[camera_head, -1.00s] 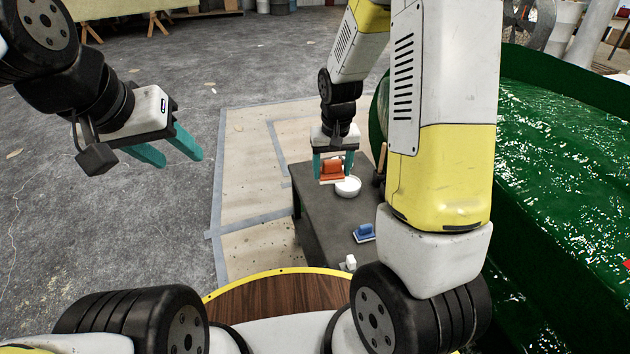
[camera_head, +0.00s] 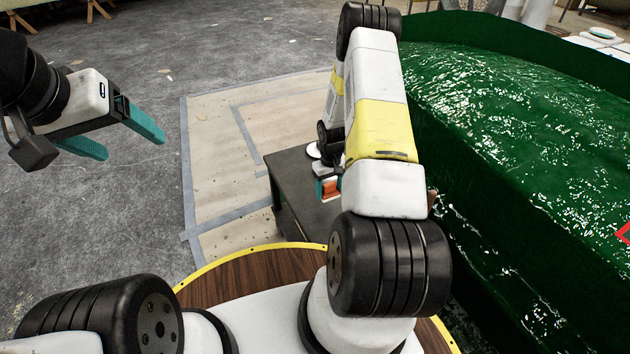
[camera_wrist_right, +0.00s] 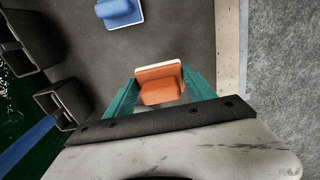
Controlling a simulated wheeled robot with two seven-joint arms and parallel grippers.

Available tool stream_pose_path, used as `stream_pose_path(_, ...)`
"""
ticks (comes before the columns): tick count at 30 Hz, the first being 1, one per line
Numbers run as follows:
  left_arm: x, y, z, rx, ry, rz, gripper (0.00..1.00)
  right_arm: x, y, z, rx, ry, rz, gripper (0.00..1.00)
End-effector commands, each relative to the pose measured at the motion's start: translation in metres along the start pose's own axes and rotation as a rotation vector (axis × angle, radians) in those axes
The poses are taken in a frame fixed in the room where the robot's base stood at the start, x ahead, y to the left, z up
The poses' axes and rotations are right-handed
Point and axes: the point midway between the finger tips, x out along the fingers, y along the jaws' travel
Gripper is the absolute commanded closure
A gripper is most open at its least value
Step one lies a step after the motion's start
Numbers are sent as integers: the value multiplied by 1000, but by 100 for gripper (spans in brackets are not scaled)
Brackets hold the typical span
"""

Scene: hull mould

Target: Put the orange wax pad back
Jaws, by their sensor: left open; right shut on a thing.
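The orange wax pad (camera_head: 330,188) is between the teal fingers of my right gripper (camera_head: 328,187), which is shut on it above the dark table (camera_head: 290,172). My right arm hides much of that part of the head view. In the right wrist view the pad (camera_wrist_right: 159,84) shows an orange handle and a paler base, between the two fingers (camera_wrist_right: 160,92). My left gripper (camera_head: 124,138) is open and empty, out over the floor at the left, far from the pad.
A blue pad (camera_wrist_right: 119,11) lies on the table in the right wrist view. Dark open-topped holders (camera_wrist_right: 52,103) stand at that view's left. A white bowl (camera_head: 313,150) shows partly behind my right arm. The green hull mould (camera_head: 520,130) fills the right side.

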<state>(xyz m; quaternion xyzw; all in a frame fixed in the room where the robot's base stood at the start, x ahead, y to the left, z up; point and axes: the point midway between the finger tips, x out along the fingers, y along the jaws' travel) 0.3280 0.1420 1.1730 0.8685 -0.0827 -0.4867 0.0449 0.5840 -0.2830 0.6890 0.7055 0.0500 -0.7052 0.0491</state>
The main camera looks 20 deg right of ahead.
Motion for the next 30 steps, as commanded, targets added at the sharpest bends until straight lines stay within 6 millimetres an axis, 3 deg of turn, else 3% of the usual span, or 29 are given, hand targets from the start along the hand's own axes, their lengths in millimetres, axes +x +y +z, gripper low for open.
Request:
stream_pose_path(3,0,0,0,0,0,0,25,22,0,1,1,-2,0,69)
stream_pose_path(10,0,0,0,0,0,0,25,40,0,0,1,-1,0,69)
stream_pose_path(16,0,0,0,0,0,0,25,68,0,0,1,-1,0,69)
stream_pose_path(27,0,0,0,0,0,0,25,73,0,0,1,1,1,69)
stream_pose_path(28,0,0,0,0,0,0,25,73,0,0,1,1,1,35)
stream_pose_path(30,0,0,0,0,0,0,25,72,0,0,1,1,1,21)
